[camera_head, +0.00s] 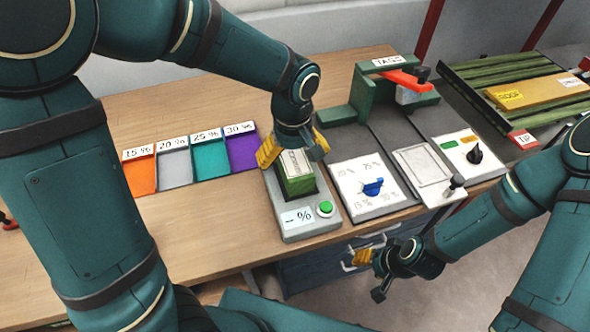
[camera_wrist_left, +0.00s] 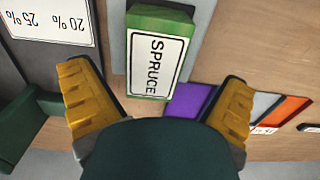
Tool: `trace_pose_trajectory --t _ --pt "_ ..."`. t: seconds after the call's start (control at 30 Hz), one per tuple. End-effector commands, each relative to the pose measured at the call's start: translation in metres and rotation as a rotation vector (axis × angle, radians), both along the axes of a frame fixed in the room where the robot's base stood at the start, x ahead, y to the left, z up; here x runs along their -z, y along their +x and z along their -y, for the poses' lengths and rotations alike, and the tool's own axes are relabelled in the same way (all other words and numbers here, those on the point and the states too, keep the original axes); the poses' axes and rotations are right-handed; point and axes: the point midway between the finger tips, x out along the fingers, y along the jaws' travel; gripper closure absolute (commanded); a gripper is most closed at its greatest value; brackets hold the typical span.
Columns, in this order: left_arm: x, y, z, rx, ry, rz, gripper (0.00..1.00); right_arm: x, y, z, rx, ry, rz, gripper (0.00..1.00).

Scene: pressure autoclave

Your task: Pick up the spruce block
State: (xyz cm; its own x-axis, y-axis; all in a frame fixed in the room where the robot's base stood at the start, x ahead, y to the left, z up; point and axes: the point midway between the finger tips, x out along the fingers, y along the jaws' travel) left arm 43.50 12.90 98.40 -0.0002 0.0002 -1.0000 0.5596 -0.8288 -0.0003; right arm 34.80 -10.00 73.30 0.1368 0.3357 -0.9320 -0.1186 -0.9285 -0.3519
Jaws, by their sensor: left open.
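The spruce block (camera_head: 299,186) is green with a white label and stands on the grey device with a "– %" display and a green button. In the left wrist view the block (camera_wrist_left: 133,55) shows its label reading SPRUCE. My left gripper (camera_head: 294,151) is open above the block, its yellow fingers on either side of the block's top. In the wrist view the block lies ahead of the gap between the fingers (camera_wrist_left: 157,85). I cannot tell whether either finger touches it. My right gripper (camera_head: 372,274) hangs low in front of the table, open and empty.
Orange, grey, teal and purple trays (camera_head: 174,172) marked 15 % to 30 % lie left of the device. A dial panel (camera_head: 366,190) stands to its right, with a green press (camera_head: 366,95) behind. The left tabletop is clear.

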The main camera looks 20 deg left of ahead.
Motion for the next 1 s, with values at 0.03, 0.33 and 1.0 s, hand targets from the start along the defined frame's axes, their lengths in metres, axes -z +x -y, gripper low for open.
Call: trace_pose_trajectory --t 0.03,0.33,1.0 --pt "0.002 0.000 0.000 0.000 0.001 -0.001 0.00 0.001 0.000 0.000 0.000 0.000 0.001 0.53" --pt "0.038 0.007 0.002 -0.001 0.001 -0.003 0.00 0.015 0.003 0.000 0.002 -0.001 0.007 0.53" --pt "0.052 0.007 0.002 0.000 0.000 0.001 0.78 0.017 0.004 0.000 0.002 -0.001 0.009 0.53"
